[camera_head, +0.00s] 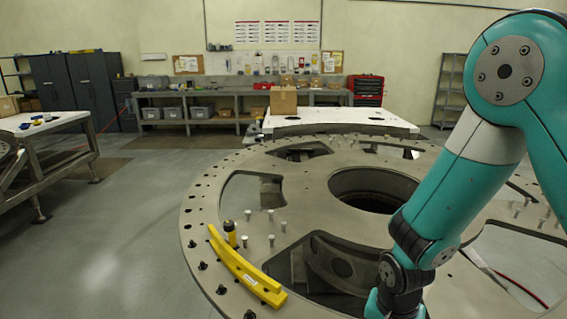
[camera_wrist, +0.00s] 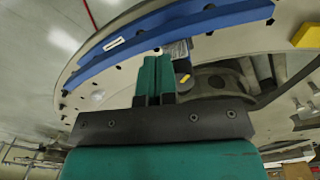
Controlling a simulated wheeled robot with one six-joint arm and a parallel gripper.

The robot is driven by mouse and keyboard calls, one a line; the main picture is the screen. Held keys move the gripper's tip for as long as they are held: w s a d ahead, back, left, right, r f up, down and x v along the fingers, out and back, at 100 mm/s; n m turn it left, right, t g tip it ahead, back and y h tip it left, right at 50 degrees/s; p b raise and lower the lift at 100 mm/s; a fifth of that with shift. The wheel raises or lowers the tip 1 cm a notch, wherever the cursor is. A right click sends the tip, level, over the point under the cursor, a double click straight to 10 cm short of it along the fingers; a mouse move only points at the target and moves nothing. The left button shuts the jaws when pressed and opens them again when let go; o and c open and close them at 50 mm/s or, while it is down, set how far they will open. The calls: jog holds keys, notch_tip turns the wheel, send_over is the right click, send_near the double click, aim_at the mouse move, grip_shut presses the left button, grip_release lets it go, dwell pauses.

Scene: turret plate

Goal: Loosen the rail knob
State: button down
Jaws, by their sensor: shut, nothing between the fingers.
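My gripper (camera_wrist: 153,62) shows in the wrist view, its two teal fingers shut together with nothing between them. A curved blue rail (camera_wrist: 150,42) lies on the turret plate just beyond the fingertips. A small dark and grey knob-like part with a yellow mark (camera_wrist: 183,76) sits just right of the fingers, by the rail; I cannot tell whether they touch. In the head view, a curved yellow rail (camera_head: 243,268) lies on the plate's left rim, with a black and yellow knob (camera_head: 230,233) beside it. The blue rail and my fingertips are out of sight there.
The large round turret plate (camera_head: 205,195) has a central hole, cutouts and several upright pins (camera_head: 271,240). A yellow block (camera_wrist: 306,36) shows at the right of the wrist view. A cardboard box (camera_head: 283,100) stands on a white table behind.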

jog(key=r+p, duration=0.2)
jog(key=r, duration=0.1)
jog(key=r+p, duration=0.1)
jog(key=shift+w+a+r, duration=0.2)
jog(key=shift+a+r, duration=0.15)
